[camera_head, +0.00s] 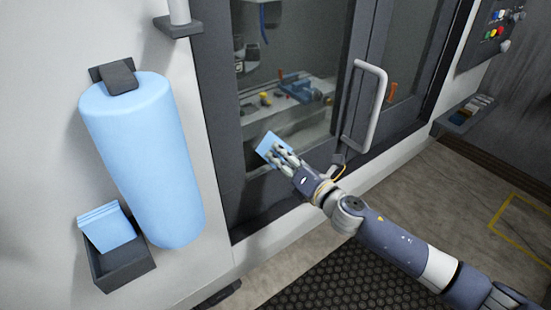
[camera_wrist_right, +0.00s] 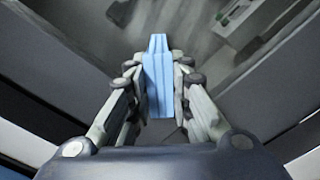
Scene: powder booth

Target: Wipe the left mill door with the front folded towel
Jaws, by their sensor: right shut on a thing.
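My right gripper (camera_head: 277,156) is shut on a folded blue towel (camera_head: 268,143). It holds the towel at the lower part of the left mill door (camera_head: 254,193), a dark-framed door with a glass window. Whether the towel touches the door is hard to tell. In the right wrist view the towel (camera_wrist_right: 158,85) stands between the two fingers, with its far end pointing at the door. More folded blue towels (camera_head: 105,227) sit in a dark holder at the lower left. My left gripper is not in view.
A big blue roll (camera_head: 145,160) hangs on the white wall at the left, above the dark towel holder (camera_head: 124,262). A grey door handle (camera_head: 370,110) sticks out right of my gripper. A control panel (camera_head: 492,35) and a small shelf (camera_head: 464,115) are at the right. A black mat (camera_head: 350,280) lies on the floor.

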